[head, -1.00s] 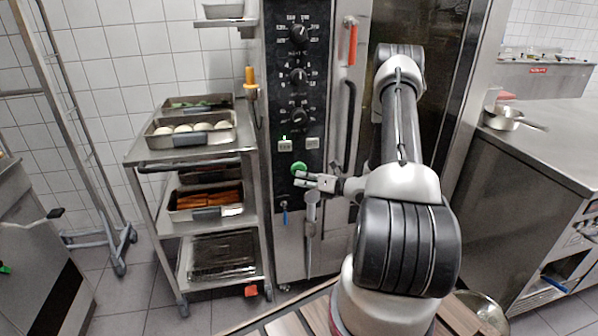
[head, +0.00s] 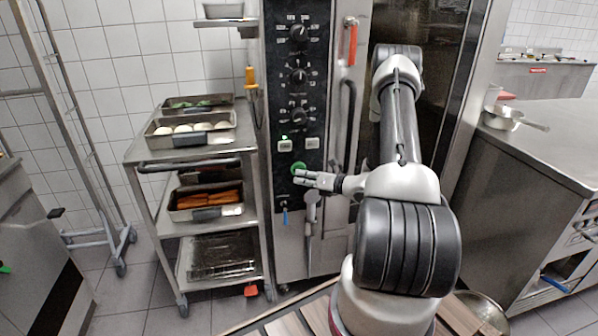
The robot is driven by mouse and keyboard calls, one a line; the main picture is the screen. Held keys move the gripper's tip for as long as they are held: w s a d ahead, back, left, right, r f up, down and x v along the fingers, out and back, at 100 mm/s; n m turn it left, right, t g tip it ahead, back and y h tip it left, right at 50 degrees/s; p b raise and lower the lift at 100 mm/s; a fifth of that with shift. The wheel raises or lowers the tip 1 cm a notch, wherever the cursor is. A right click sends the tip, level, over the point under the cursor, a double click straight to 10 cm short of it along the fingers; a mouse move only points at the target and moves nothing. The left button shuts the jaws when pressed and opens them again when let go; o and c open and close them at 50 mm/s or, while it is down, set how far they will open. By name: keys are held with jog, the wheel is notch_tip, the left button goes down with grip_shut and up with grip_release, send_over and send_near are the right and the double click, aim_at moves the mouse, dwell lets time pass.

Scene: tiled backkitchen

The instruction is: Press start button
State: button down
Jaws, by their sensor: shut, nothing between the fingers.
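The green round start button (head: 298,167) sits low on the black control panel (head: 285,145) of the tall steel oven. Its lower part is close behind my fingertips in the picture. My gripper (head: 300,177) is shut and empty, pointing left, with its tips just below and in front of the button. I cannot tell whether the tips touch the button or the panel. Two small pale switches (head: 312,143) and several black dials (head: 298,76) are above the button, and a small green light (head: 284,137) glows near the left switch.
A steel trolley (head: 150,160) with several food trays stands left of the oven. The oven's door handle (head: 348,120) and a hanging hand shower (head: 311,205) are close to my gripper. A steel counter (head: 545,125) with a pan stands at right.

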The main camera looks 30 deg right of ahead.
jog(key=shift+w+d, duration=0.1)
jog(key=shift+w, duration=0.1)
jog(key=shift+s, duration=0.1)
dwell(0.4)
jog(key=shift+s+a, duration=0.25)
jog(key=shift+s, duration=0.45)
jog(key=shift+s, duration=0.1)
jog(key=s, duration=0.2)
jog(key=s+a, duration=0.1)
jog(key=s, duration=0.1)
jog(key=shift+s+a, duration=0.2)
jog(key=shift+s, duration=0.1)
dwell(0.5)
